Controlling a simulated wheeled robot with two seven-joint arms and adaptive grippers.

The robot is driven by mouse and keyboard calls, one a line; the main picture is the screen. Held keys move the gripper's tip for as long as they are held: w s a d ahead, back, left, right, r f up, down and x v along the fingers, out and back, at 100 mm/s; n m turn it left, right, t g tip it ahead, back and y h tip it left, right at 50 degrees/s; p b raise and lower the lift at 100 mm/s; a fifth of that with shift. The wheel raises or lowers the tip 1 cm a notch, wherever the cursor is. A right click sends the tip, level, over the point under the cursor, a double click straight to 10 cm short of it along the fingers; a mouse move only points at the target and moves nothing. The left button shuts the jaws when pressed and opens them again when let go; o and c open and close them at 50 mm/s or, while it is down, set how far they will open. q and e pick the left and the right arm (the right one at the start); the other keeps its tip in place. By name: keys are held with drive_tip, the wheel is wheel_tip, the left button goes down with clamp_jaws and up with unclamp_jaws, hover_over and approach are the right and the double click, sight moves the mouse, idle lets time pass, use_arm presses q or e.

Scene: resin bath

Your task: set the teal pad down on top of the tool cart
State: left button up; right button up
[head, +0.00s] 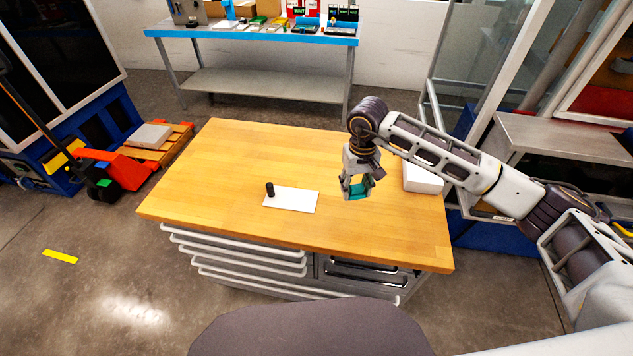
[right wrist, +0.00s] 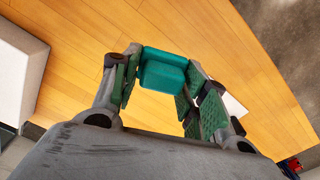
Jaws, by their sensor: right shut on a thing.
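The teal pad (right wrist: 162,72) is a small block between the fingers of my right gripper (head: 356,191), which is shut on it. In the head view the pad (head: 358,192) shows low between the fingertips, over the right part of the tool cart's wooden top (head: 230,160). The right wrist view also shows bare wood (right wrist: 220,40) beyond the pad. I cannot tell for sure whether the pad touches the wood. My left gripper is not in view.
A white plate (head: 295,201) with a black cylinder (head: 269,189) lies mid-cart. A white box (head: 422,180) sits at the cart's right, behind my right arm. The cart top's left and back are clear. A blue-edged bench (head: 250,36) stands behind.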

drive_tip(key=shift+f, duration=0.35)
hover_over(351, 214)
wheel_tip(351, 214, down, 4)
drive_tip(key=shift+f+p, duration=0.1)
drive_tip(key=shift+p, duration=0.25)
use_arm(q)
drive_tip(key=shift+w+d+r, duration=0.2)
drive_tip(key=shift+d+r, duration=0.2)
use_arm(e)
drive_tip(key=shift+f, duration=0.55)
drive_tip(key=shift+f, duration=1.5)
drive_tip(key=shift+f+p, duration=0.3)
drive_tip(key=shift+f, duration=0.05)
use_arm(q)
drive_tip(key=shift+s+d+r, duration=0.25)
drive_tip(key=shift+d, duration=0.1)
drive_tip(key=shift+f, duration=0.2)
use_arm(e)
drive_tip(key=shift+f, duration=0.15)
